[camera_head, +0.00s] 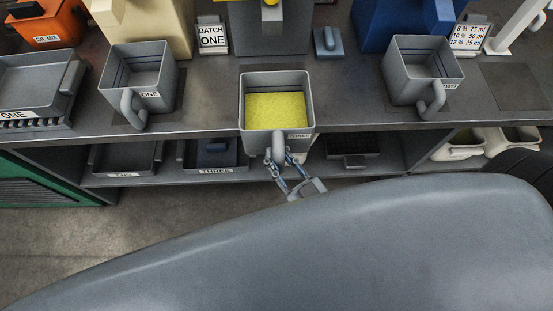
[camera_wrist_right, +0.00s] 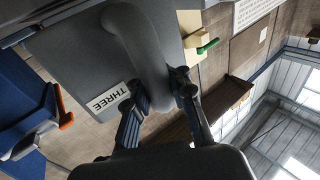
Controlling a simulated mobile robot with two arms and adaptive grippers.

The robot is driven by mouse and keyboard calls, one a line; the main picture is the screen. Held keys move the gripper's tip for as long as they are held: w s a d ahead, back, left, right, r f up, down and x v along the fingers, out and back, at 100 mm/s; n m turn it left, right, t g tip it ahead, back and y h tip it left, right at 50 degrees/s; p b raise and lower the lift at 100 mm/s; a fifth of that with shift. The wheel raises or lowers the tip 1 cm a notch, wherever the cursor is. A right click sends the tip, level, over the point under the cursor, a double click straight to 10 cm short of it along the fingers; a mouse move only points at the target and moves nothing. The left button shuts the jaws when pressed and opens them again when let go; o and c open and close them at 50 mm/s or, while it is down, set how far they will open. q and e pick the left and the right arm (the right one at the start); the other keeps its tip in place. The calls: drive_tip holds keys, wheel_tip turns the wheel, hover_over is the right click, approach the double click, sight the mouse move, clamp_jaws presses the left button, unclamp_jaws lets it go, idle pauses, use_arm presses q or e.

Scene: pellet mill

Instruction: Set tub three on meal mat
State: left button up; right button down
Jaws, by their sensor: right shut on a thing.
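Tub three (camera_head: 278,105) is a grey square tub with yellow material inside, in the middle of the head view. It is upright and overlaps the bench's front edge in the picture. My right gripper (camera_head: 289,178) is shut on the tub's handle (camera_head: 277,148); the handle and gripper (camera_wrist_right: 160,90) also fill the middle of the wrist view. No mat is marked as the meal mat; a bare dark mat (camera_head: 517,86) lies at the bench's right. My left gripper is not in view.
Tub one (camera_head: 142,80) stands left on a dark mat, and another grey tub (camera_head: 421,75) stands right. A grey tray (camera_head: 32,88) is at far left. A BATCH ONE sign (camera_head: 212,37) and machines line the back. Labelled trays (camera_head: 216,170) lie on the shelf below.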

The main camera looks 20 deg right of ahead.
sight(274, 130)
drive_tip(key=shift+w+d+r+p, duration=0.15)
drive_tip(key=shift+w+d, duration=0.1)
drive_tip(key=shift+w, duration=0.75)
drive_tip(key=shift+w+d+p, duration=0.2)
drive_tip(key=shift+w+d, duration=0.1)
drive_tip(key=shift+w, duration=0.7)
drive_tip(key=shift+w+d+r+p, duration=0.15)
drive_tip(key=shift+w+d, duration=0.1)
drive_tip(key=shift+w, duration=0.75)
drive_tip(key=shift+w+d+f, duration=0.1)
drive_tip(key=shift+w+d, duration=0.3)
drive_tip(key=shift+w, duration=0.9)
drive_tip(key=shift+w+d+r, duration=0.1)
drive_tip(key=shift+w+d, duration=0.25)
drive_tip(key=shift+w, duration=1)
drive_tip(key=shift+w+d+f, duration=0.1)
drive_tip(key=shift+w+d, duration=0.3)
drive_tip(key=shift+w, duration=0.9)
drive_tip(key=shift+f, duration=0.2)
drive_tip(key=shift+f, duration=0.75)
